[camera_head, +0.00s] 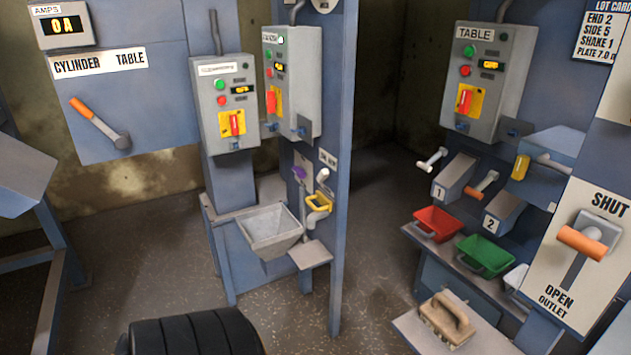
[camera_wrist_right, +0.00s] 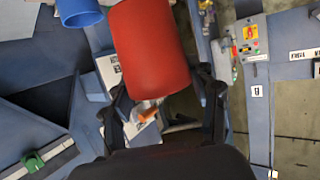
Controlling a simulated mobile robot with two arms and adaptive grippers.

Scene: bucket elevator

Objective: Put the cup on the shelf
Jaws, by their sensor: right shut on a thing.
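In the right wrist view my right gripper (camera_wrist_right: 163,85) has its two black fingers on either side of a large smooth red cup-like thing (camera_wrist_right: 152,45) and is shut on it. The thing's top end is cut off by the frame, and I cannot tell whether it has a handle. In the head view a small bare grey shelf plate (camera_head: 310,254) juts from the blue post, below a yellow handled thing (camera_head: 319,203). I cannot tell whether this plate is the task's shelf. Neither gripper shows in the head view, and my left gripper is not in view.
A grey hopper (camera_head: 270,230) stands left of the post. At right are a red bin (camera_head: 437,223), a green bin (camera_head: 485,254) and a tan handled block (camera_head: 446,318) on a low ledge. A blue cylinder (camera_wrist_right: 80,11) shows in the wrist view. Floor between the stands is clear.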

